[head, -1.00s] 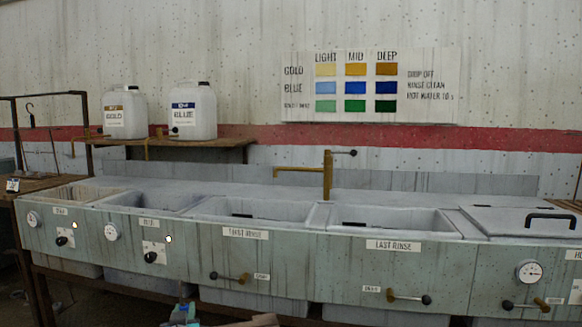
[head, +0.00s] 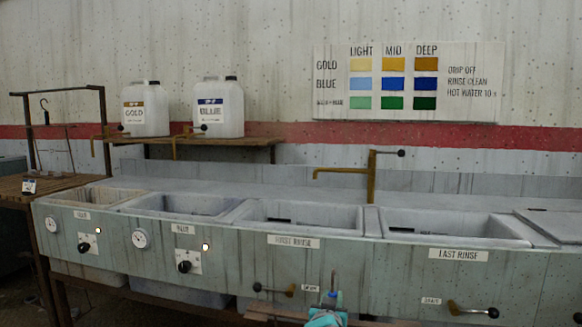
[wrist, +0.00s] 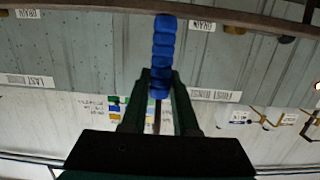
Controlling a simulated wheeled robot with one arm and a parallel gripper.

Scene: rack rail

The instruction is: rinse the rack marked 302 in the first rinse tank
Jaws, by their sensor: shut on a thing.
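The first rinse tank (head: 318,214) is the middle open basin in the head view, with its sign (head: 293,241) on the front panel. My gripper (head: 328,316) is at the bottom of the head view, in front of that panel and below the sign. It is shut on a blue ribbed grip (wrist: 163,45), which also shows in the head view (head: 332,297). A brown bar (wrist: 100,7) crosses the top of the wrist view at the grip's end. I cannot read a 302 mark, and the rest of what hangs from the grip is out of view.
The last rinse tank (head: 450,226) lies to the right, with a brass tap (head: 372,178) behind. Gold and blue basins are to the left, under two jugs (head: 219,108) on a shelf. A drain lever (head: 272,289) juts from the front panel. A stand (head: 60,95) is far left.

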